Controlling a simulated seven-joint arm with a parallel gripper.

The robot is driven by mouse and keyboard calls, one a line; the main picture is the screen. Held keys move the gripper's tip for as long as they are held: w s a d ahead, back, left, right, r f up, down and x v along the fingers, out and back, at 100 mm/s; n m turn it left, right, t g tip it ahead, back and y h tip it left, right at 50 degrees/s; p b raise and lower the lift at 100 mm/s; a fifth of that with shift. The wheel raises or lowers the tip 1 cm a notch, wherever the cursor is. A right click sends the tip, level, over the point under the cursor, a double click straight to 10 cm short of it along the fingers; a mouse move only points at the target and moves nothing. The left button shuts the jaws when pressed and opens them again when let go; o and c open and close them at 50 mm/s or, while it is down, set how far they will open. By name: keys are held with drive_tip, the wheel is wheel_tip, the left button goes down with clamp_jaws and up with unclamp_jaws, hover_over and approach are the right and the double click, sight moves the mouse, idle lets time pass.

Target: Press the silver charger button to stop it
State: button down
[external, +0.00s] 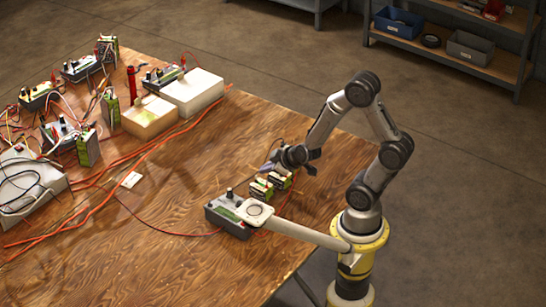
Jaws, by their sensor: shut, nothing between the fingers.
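A grey charger box (226,214) with a dark knob on top and a green face sits near the right part of the wooden table. Its silver button is too small to make out. My gripper (268,168) is above the table, beyond the charger and a little to its right, apart from it. It is shut and empty. Two small green battery packs (261,189) stand below my gripper, just beyond the charger.
A pale flat pad with a ring (257,212) on a tube from the yellow base sits against the charger's right side. Several other chargers (82,68), packs, a white box (193,92) and red cables crowd the left. The table's middle is mostly clear.

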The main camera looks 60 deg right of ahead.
drive_tip(key=shift+s+a+f+g, duration=0.15)
drive_tip(key=shift+s+f, duration=0.1)
drive_tip(key=shift+f, duration=0.3)
drive_tip(key=shift+s+a+f+g, duration=0.15)
drive_tip(key=shift+s+f, duration=0.1)
drive_tip(key=shift+f, duration=0.3)
drive_tip(key=shift+a+f, duration=0.25)
drive_tip(key=shift+f, duration=1.2)
drive_tip(key=shift+a+f, duration=0.2)
drive_tip(key=shift+f, duration=1.2)
drive_tip(key=shift+a+f, duration=0.25)
drive_tip(key=shift+f, duration=1.2)
drive_tip(key=shift+f, duration=0.2)
drive_tip(key=shift+a+f, duration=0.1)
drive_tip(key=shift+f, duration=0.15)
drive_tip(key=shift+f, duration=0.35)
drive_tip(key=shift+r, duration=0.8)
